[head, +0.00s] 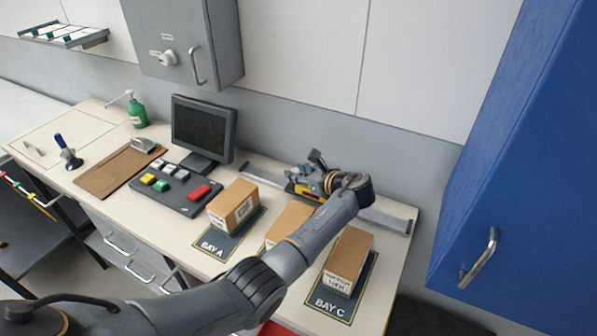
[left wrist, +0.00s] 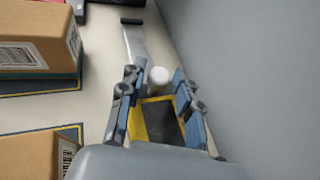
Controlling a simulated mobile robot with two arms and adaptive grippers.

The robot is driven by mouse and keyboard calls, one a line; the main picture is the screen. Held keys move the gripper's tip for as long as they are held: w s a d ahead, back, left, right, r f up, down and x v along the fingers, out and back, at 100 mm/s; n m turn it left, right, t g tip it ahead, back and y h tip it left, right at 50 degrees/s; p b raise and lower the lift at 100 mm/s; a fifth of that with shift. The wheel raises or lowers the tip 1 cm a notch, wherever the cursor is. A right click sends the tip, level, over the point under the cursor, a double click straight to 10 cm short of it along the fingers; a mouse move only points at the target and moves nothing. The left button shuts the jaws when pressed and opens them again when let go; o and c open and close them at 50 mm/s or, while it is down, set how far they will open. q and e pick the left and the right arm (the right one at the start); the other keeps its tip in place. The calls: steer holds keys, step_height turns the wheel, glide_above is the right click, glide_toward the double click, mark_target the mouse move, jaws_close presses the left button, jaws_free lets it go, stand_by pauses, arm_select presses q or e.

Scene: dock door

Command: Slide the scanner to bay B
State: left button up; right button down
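The scanner (head: 301,190), yellow and dark, sits on the metal rail (head: 386,218) along the wall behind the bays. My left arm reaches over the bench and its gripper (head: 312,172) is at the scanner. In the left wrist view the fingers (left wrist: 156,88) stand on both sides of the yellow-edged scanner (left wrist: 160,122); whether they press on it I cannot tell. A white round knob (left wrist: 158,77) shows between them. The bay B carton (head: 288,220) is partly behind my arm, and its label is hidden. My right gripper is not in view.
Cartons stand at bay A (head: 233,205) and bay C (head: 348,258). A monitor (head: 204,128) and a button panel (head: 175,188) are at left. A grey wall cabinet (head: 185,45) and a blue cabinet (head: 520,170) flank the wall above the bench.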

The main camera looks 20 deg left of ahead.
arm_select(q)
steer(key=v, duration=1.2)
stand_by(0.4)
